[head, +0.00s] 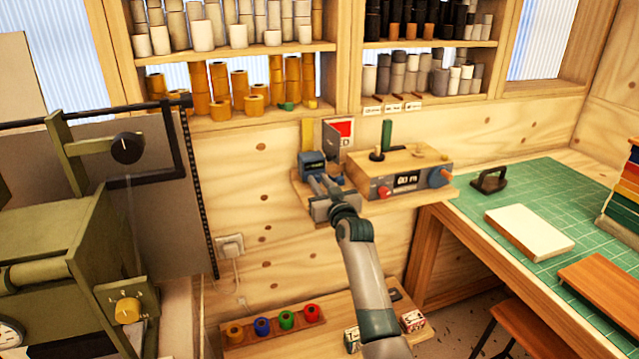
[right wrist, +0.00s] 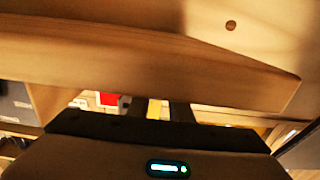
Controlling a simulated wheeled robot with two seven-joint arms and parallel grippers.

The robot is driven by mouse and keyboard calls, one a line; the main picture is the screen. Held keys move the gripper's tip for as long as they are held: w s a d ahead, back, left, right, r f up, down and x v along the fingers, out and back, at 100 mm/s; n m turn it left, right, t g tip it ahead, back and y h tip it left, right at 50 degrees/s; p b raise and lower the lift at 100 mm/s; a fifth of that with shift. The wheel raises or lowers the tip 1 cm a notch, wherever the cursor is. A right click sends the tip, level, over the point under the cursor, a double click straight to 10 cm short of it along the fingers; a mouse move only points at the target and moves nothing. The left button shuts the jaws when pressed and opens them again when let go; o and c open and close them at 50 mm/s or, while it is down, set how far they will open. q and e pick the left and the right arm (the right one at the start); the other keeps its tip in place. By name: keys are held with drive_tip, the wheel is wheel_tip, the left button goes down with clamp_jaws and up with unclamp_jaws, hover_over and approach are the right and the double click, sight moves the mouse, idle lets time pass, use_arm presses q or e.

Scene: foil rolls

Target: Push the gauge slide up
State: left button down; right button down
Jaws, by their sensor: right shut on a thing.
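My right gripper (head: 322,192) is at the small wall shelf, with its arm reaching up from the bottom of the head view. It is shut on a small part that I take to be the gauge slide, mostly hidden by the gripper. A blue-grey block (head: 312,163) is at the gripper, and an upright yellow strip (head: 307,135) stands behind it. In the right wrist view the yellow piece (right wrist: 155,110) shows between the two dark fingers. A grey upright plate (head: 331,140) is beside the strip. My left gripper is out of view.
A wooden box with a display (head: 407,180) and knobs stands right of the gripper. A wooden board (right wrist: 150,60) crosses close above the gripper in the wrist view. A green machine (head: 60,240) is at left, and a green mat (head: 500,195) lies on the right bench.

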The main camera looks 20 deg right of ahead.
wheel_tip(320, 180, up, 10)
drive_tip(key=p, duration=0.6)
drive_tip(key=shift+r, duration=0.15)
drive_tip(key=c, duration=1.7)
unclamp_jaws()
drive_tip(key=shift+o, duration=0.4)
drive_tip(key=shift+f, duration=0.2)
drive_tip(key=s+b, duration=0.4)
drive_tip(key=s, duration=1.3)
drive_tip(key=shift+s+d, duration=0.2)
drive_tip(key=shift+d, duration=0.1)
